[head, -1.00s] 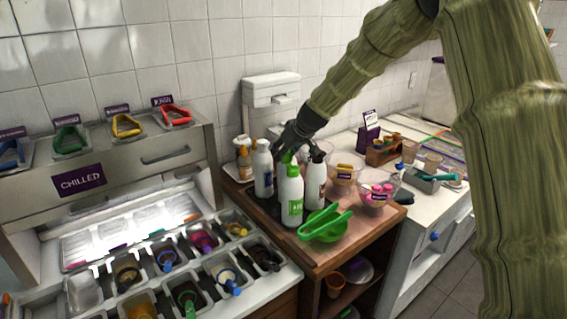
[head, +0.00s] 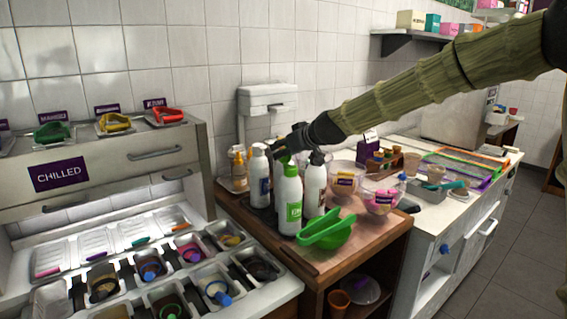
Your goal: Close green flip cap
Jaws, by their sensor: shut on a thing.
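A white squeeze bottle with a green label (head: 290,205) stands upright at the front of the bottle group on the wooden counter. Its green flip cap (head: 284,158) shows at the top, partly hidden by my dark gripper (head: 282,149). My gripper reaches in from the right and is shut at the cap. The small gap between the fingers is hard to see, and I cannot tell whether the lid is fully down.
A white bottle with a dark label (head: 315,187) and another white bottle (head: 259,177) stand close on either side. Clear tubs (head: 381,195) stand to the right. The chilled topping bins (head: 155,270) lie left.

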